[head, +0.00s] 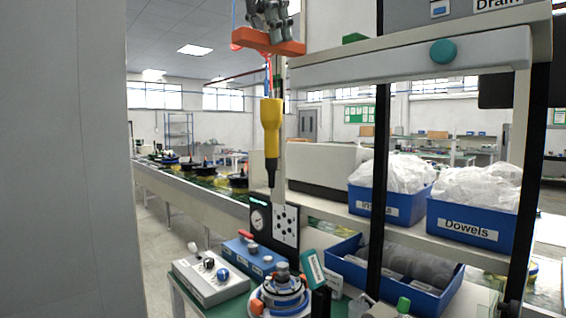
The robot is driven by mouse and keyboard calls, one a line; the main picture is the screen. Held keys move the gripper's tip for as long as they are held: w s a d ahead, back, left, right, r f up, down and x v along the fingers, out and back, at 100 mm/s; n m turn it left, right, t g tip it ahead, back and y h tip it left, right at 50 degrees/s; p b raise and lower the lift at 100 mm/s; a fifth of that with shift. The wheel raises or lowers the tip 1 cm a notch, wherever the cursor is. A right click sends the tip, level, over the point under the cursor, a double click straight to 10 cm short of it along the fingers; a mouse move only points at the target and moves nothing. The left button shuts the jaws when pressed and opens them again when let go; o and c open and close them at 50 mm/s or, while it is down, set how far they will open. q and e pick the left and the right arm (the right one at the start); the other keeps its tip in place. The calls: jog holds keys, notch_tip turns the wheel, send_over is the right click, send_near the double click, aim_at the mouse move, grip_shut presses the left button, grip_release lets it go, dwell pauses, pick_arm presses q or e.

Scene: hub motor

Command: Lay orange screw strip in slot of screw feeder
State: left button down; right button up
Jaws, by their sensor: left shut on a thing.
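My left gripper (268,22) is at the top of the head view, pointing down, with its fingers shut on the orange screw strip (285,47). The strip is a short orange bar, held roughly level in the air, high above the bench. The fingers cover part of its upper side. I cannot tell for sure which thing is the screw feeder, and no slot can be made out. My right gripper is not in view.
A yellow screwdriver (271,115) hangs upright below the strip. A shelf beam (400,62) with a teal knob (443,51) is close on the right. Below are a grey box (210,279), a blue box (262,257) and blue bins, one labelled Dowels (468,229).

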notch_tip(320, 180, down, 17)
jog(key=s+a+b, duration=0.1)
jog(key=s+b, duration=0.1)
jog(key=b, duration=1.3)
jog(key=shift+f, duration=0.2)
